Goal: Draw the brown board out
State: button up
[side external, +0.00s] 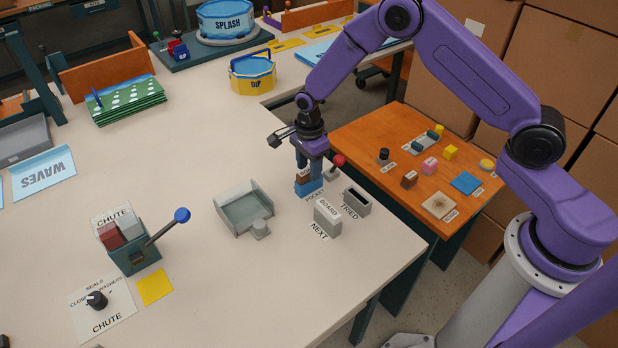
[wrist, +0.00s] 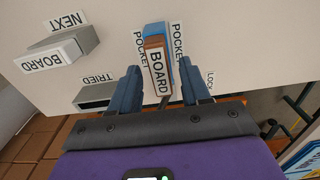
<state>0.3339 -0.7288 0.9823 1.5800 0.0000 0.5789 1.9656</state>
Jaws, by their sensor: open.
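The brown board (wrist: 157,68), with a white BOARD label on its face, stands upright in the blue pocket (wrist: 152,30). In the side external view the blue pocket (side external: 309,188) sits near the table's right edge, and my gripper hides most of the board. My gripper (wrist: 157,80) is open, pointing down, with one finger on each side of the board. I cannot tell whether either finger touches it. In the side external view my gripper (side external: 309,168) is directly above the pocket.
A red-knobbed lever (side external: 338,160) stands close behind the pocket. The grey TRIED slot (side external: 357,201) and a grey block labelled BOARD (side external: 327,215), by the NEXT label, are to the right. A grey-green tray (side external: 244,208) lies left. The table's middle is clear.

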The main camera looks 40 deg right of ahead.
grip_shut()
jog(key=shift+r, duration=0.75)
dwell(0.4)
jog(key=shift+r, duration=2.25)
jog(key=s+d+r+n, duration=0.2)
jog(key=s+n, duration=0.4)
jog(key=n, duration=0.3)
jog(key=s+d+r+n, duration=0.3)
jog(key=s+n, duration=0.3)
jog(key=n, duration=0.3)
jog(key=shift+s+d, duration=0.25)
jog(key=shift+d, duration=0.25)
